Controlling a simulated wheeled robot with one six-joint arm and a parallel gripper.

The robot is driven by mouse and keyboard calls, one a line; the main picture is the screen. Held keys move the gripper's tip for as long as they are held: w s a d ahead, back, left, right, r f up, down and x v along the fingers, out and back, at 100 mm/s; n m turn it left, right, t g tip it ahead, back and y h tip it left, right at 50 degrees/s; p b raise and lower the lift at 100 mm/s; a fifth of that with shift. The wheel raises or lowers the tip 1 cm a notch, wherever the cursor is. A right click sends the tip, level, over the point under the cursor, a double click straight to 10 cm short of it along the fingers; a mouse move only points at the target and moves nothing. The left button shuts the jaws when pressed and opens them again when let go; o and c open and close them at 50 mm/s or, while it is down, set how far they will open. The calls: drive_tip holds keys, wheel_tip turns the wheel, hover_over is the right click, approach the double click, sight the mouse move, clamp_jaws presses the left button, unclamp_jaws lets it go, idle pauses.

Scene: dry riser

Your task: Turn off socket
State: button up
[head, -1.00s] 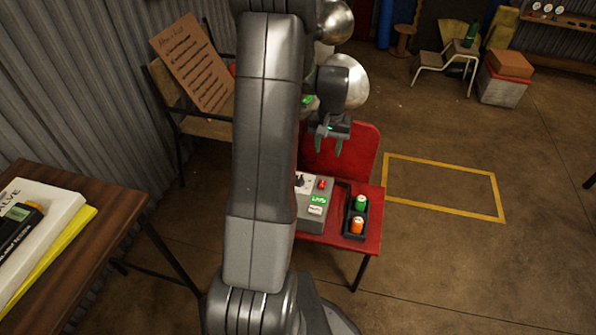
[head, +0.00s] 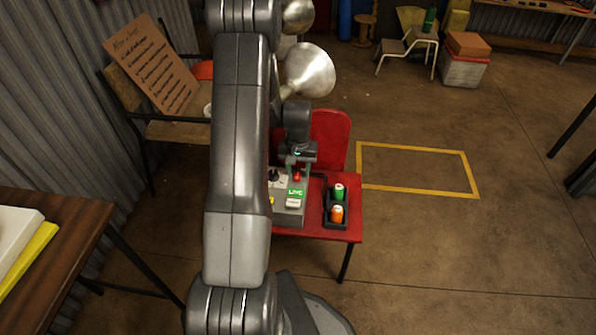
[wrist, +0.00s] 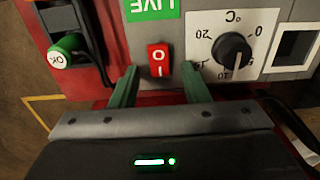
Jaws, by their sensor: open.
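The grey socket box (head: 287,216) sits on the red table, with a green LIVE label (head: 295,193) on its top. The label also shows upside down in the wrist view (wrist: 152,8). A red rocker switch (wrist: 158,72) marked I and O is beside the label; it also shows in the head view (head: 297,177). A black dial (wrist: 231,50) on a white plate is to its right in the wrist view. My gripper (wrist: 160,82) is open and empty, its green fingers on either side of the switch in the picture. I cannot tell whether they touch the box.
A red chair back (head: 331,138) rises behind. A wooden table (head: 65,255) is at the left. The yellow-outlined floor (head: 415,168) is clear.

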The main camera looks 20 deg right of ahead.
drive_tip(key=shift+f, duration=0.2)
clamp_jaws()
drive_tip(key=t+b, duration=0.1)
drive_tip(key=b, duration=0.1)
drive_tip(key=h+b, duration=0.1)
drive_tip(key=shift+s+a+f+t+b, duration=0.15)
drive_tip(key=shift+s+f+t+b, duration=0.1)
drive_tip(key=shift+t+b, duration=0.15)
drive_tip(key=t+h+b, duration=0.1)
drive_tip(key=b, duration=0.2)
drive_tip(key=shift+s+a, duration=0.1)
drive_tip(key=shift+s, duration=0.1)
drive_tip(key=shift+r+t+b, duration=0.25)
drive_tip(key=shift+t+b, duration=0.25)
drive_tip(key=shift+b, duration=0.45)
drive_tip(key=shift+s, duration=0.1)
drive_tip(key=shift+r, duration=0.1)
